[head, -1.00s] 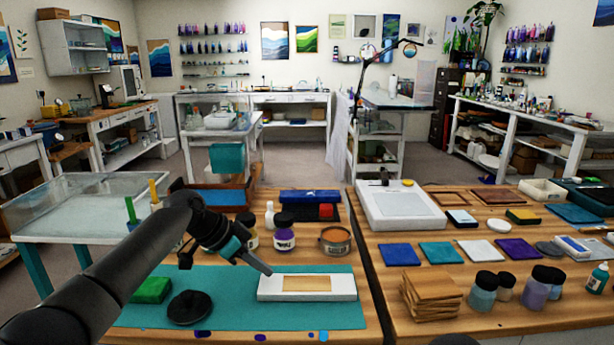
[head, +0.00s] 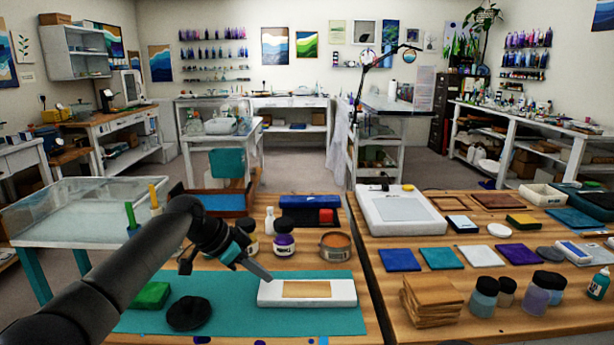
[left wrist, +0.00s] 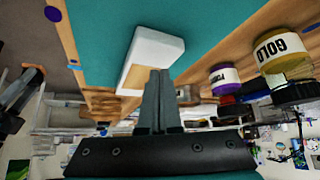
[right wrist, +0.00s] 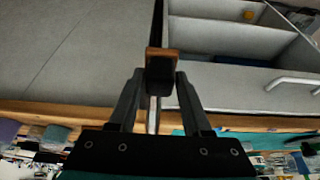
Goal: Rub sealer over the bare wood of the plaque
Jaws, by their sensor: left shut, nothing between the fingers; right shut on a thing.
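The plaque is a white block with a bare wood rectangle (head: 307,289), lying on the teal mat (head: 235,315). My left gripper (head: 262,273) is shut and empty, its tips over the plaque's upper left corner. In the left wrist view the shut fingers (left wrist: 159,73) overlap the plaque's white edge (left wrist: 157,50); contact cannot be told.
A green block (head: 151,295) and a black round thing (head: 189,313) lie on the mat's left. A purple-labelled jar (head: 284,242) and a gold-labelled jar (left wrist: 283,52) stand behind the mat. The right table holds tiles, jars and stacked wood (head: 431,303).

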